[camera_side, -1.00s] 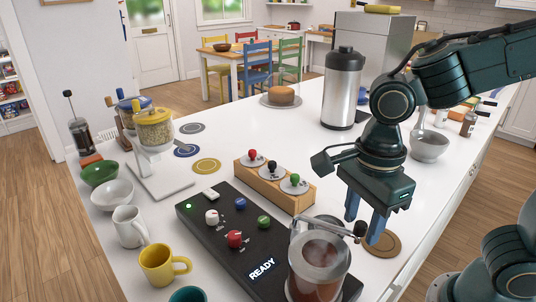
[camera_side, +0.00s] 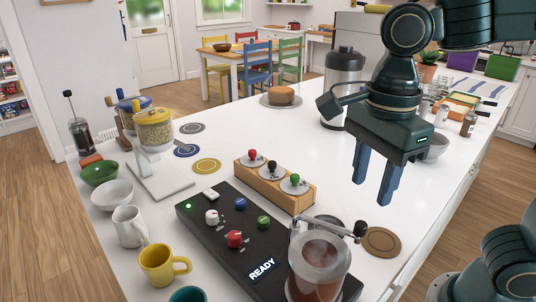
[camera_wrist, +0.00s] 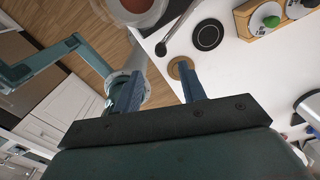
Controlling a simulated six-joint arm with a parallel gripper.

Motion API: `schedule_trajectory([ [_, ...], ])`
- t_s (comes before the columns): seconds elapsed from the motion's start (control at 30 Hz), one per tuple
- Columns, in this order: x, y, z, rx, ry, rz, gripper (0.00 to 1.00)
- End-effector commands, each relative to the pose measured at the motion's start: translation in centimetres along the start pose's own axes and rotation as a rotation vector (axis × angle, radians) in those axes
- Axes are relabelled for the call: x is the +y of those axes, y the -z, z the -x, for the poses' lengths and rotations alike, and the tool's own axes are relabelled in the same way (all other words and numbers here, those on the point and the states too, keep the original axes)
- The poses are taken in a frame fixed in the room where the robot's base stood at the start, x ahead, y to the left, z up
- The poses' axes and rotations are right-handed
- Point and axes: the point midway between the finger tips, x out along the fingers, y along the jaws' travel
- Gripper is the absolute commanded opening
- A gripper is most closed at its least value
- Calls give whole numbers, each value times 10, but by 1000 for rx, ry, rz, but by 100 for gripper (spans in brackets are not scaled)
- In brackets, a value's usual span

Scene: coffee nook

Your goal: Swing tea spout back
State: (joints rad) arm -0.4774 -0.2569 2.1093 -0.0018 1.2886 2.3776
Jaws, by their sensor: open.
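The tea spout (camera_side: 330,224) is a thin metal arm with a black knob at its end. It reaches across the top of a glass tea jar (camera_side: 318,268) at the front of the black machine, and the knob sticks out to the right of the jar. In the wrist view the spout (camera_wrist: 178,28) is at the top, with its knob just beyond my fingers. My gripper (camera_side: 375,190) is open and empty, fingers pointing down. It hangs in the air above the knob and clear of it; the fingers (camera_wrist: 160,76) also show in the wrist view.
A tan round coaster (camera_side: 382,242) lies right of the knob. The black panel (camera_side: 232,225) with coloured knobs shows READY. Behind it is a wooden block (camera_side: 268,185) with three coloured levers. A yellow mug (camera_side: 160,263) stands at front left. The counter's middle is clear.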

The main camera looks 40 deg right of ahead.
Motion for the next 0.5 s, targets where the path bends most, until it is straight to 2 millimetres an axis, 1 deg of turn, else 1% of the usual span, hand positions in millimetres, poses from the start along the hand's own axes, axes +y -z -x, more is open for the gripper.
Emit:
schedule_trajectory([
  [0.03,0,0,9,-3,3,0,41],
  [0.2,0,0,34,-3,2,0,41],
  [0.33,0,0,46,-2,2,0,41],
  [0.5,0,0,55,-2,1,0,41],
])
